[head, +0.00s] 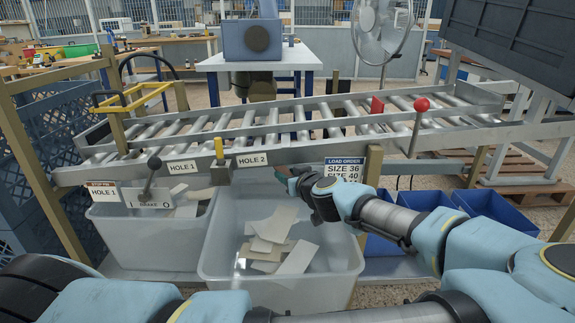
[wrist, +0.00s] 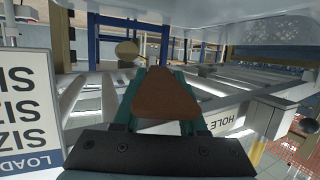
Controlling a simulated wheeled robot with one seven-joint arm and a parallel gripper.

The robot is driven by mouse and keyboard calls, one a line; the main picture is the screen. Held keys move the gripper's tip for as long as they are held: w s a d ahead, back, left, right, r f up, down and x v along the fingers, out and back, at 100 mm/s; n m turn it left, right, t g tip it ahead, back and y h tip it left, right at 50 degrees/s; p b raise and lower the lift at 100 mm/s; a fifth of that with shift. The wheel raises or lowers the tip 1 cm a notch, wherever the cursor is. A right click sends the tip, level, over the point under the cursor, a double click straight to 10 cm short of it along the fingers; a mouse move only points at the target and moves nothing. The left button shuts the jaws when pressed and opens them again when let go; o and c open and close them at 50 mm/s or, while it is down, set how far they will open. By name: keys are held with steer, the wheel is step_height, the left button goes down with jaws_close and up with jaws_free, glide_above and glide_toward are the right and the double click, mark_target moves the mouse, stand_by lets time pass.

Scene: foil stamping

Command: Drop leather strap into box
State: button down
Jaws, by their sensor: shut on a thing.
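My gripper (head: 293,172) is at the right of the HOLE 2 label, by the conveyor's front rail and above the right rear part of the middle box. In the wrist view, its green fingers (wrist: 160,72) are shut on a brown leather strap (wrist: 165,92). The strap's wide end lies toward the camera; its far end is hard to make out. The middle box (head: 225,282) is translucent, open-topped, and holds several pale flat pieces (head: 273,245). A similar left box (head: 130,236), under HOLE 1, also holds pale pieces.
A roller conveyor (head: 250,136) runs behind the boxes, with a lever (head: 150,181) at the left and a red-knobbed lever (head: 420,108) at the right. A LOAD ORDER sign (head: 344,168) hangs beside my gripper. Blue bins (head: 490,208) stand at the right.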

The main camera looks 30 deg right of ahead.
steer(key=shift+w+d+f, duration=0.15)
steer(key=shift+w+f, duration=0.05)
steer(key=shift+w, duration=0.1)
step_height(320, 180, down, 6)
steer(key=b, duration=0.3)
steer(key=shift+r, duration=0.2)
steer(key=shift+c, duration=1.9)
jaws_free()
